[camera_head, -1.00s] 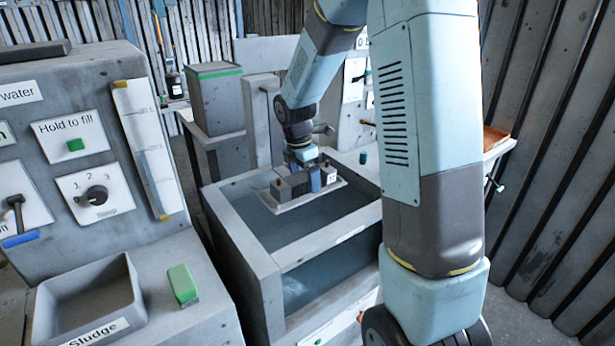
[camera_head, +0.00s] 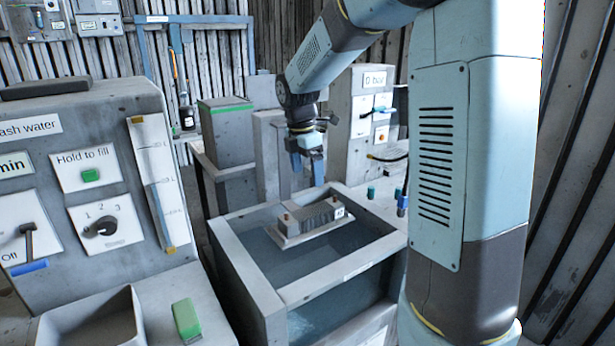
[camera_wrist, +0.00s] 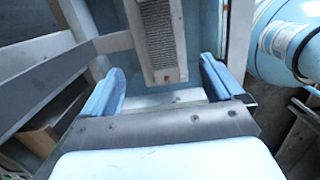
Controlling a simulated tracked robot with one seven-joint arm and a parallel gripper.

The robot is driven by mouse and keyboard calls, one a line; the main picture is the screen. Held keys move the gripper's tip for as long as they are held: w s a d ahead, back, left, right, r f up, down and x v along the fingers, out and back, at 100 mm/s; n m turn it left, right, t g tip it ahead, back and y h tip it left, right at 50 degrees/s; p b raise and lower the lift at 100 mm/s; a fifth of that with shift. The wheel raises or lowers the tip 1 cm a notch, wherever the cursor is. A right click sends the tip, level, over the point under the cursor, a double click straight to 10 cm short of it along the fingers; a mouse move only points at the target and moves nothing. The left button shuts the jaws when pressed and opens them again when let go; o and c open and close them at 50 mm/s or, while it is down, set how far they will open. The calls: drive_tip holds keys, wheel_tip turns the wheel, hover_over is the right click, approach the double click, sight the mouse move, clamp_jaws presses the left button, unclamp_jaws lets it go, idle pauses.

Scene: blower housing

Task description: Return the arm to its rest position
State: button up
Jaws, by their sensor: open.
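My gripper (camera_head: 308,168) is raised above the back edge of the water tank, its fingers pointing down. In the wrist view its two blue fingers (camera_wrist: 165,90) stand wide apart with nothing between them. A grey finned block on a pale plate (camera_head: 308,220) sits in the tank, below and apart from my gripper. The same block shows beyond the fingertips in the wrist view (camera_wrist: 160,35). The open-topped tank (camera_head: 240,262) holds bluish water. How the plate is supported is hidden.
A control panel (camera_head: 90,170) with a knob, lever and green button stands at the left, with a sludge basin (camera_head: 95,320) and a green block (camera_head: 186,318) before it. Corrugated walls close the right.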

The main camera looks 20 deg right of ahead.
drive_tip(key=s+d+r+m+t, duration=0.1)
drive_tip(key=s+r+m, duration=0.1)
drive_tip(key=s+m, duration=0.5)
drive_tip(key=s+d+r+m+t+y, duration=0.1)
drive_tip(key=s+r+m+t, duration=0.1)
drive_tip(key=s+m, duration=0.5)
drive_tip(key=s+d+r+m+t, duration=0.1)
drive_tip(key=s+r+m+t, duration=0.1)
drive_tip(key=s+m, duration=0.5)
drive_tip(key=shift+s+d+r+m, duration=0.4)
drive_tip(key=shift+s+r, duration=0.25)
drive_tip(key=shift+s, duration=2.7)
